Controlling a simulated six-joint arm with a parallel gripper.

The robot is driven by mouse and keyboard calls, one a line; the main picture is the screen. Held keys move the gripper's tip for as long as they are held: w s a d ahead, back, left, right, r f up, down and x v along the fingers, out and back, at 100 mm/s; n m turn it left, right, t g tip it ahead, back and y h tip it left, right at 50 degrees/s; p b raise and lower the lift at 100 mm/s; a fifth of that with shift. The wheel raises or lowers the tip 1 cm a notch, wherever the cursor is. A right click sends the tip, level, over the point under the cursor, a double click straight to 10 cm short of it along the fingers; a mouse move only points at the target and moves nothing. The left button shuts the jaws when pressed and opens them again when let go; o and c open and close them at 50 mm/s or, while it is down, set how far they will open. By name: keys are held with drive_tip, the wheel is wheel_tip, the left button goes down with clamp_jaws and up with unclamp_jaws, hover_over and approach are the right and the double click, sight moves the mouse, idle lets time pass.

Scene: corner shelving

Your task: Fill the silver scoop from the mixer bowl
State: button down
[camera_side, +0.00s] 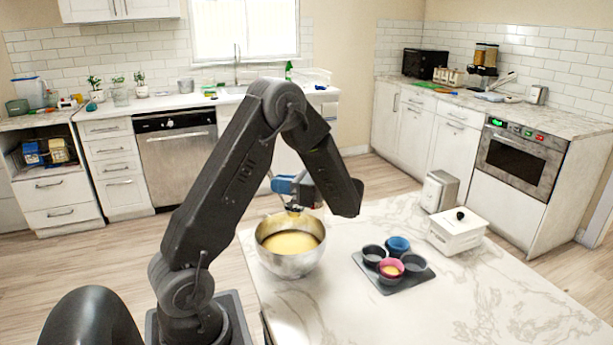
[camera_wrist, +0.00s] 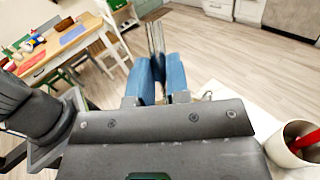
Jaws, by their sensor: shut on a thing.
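The mixer bowl (camera_side: 276,262) is a round silver bowl on the near left edge of the marble counter, with yellow batter (camera_side: 291,243) inside. My gripper (camera_side: 291,187) has blue fingers and is above the bowl's far rim. In the wrist view my gripper (camera_wrist: 157,78) is shut on the silver scoop (camera_wrist: 156,38), whose metal handle runs up between the fingers. I cannot tell what the scoop holds. The bowl does not show in the wrist view.
A dark tray (camera_side: 408,285) right of the bowl holds several cups; the pink cup (camera_side: 391,272) contains yellow batter. A white lidded box (camera_side: 456,234) and a silver-white appliance (camera_side: 440,191) stand behind. The counter's front is clear. A white container (camera_wrist: 282,150) with something red shows in the wrist view.

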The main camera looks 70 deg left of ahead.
drive_tip(key=shift+s+d+n+g+h, duration=0.15)
drive_tip(key=shift+s+n+g+h, duration=0.15)
drive_tip(key=shift+s+h, duration=0.1)
drive_tip(key=shift+w+f, duration=0.1)
hover_over(261, 233)
drive_tip(key=v, duration=0.6)
drive_tip(key=shift+f, duration=4.4)
drive_tip(key=shift+s+f, duration=0.1)
drive_tip(key=shift+f, duration=0.95)
drive_tip(key=shift+s+f, duration=0.15)
drive_tip(key=shift+f, duration=0.9)
drive_tip(key=shift+w+f, duration=0.2)
drive_tip(key=shift+f, duration=0.95)
drive_tip(key=shift+r, duration=0.1)
drive_tip(key=shift+r, duration=6.15)
